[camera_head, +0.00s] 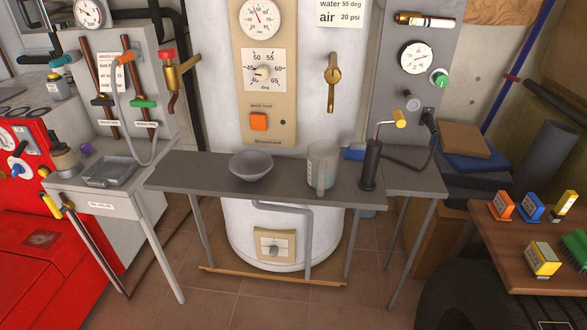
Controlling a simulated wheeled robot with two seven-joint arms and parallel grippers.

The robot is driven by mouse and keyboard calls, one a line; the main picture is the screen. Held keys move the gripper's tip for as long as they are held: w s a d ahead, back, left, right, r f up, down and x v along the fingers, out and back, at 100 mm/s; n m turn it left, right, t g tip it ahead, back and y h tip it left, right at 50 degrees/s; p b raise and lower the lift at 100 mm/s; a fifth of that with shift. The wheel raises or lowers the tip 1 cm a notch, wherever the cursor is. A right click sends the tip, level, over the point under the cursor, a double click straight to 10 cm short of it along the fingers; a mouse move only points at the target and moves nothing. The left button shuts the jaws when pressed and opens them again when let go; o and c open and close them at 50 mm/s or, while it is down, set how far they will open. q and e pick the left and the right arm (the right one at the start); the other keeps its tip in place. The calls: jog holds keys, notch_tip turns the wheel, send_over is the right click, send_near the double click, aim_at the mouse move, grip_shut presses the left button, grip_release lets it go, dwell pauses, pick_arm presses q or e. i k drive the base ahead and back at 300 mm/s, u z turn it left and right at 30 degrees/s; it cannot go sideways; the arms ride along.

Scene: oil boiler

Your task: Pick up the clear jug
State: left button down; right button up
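The clear jug (322,163) stands upright on the narrow grey table (205,176) in front of the white boiler. It looks pale and see-through, and its handle faces toward me at the front. No contents can be made out in it. Neither of my grippers is in view, and nothing is touching the jug.
A grey bowl (251,164) sits left of the jug. A dark upright cylinder with a yellow-tipped lever (370,163) stands close on its right, and a small blue object (354,153) lies behind. The table is clear between bowl and jug. A brown table (521,264) holds small coloured boxes.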

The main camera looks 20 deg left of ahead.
aim_at(322, 172)
jog(key=u, duration=1.8)
jog(key=i, duration=0.85)
jog(key=z, duration=1.85)
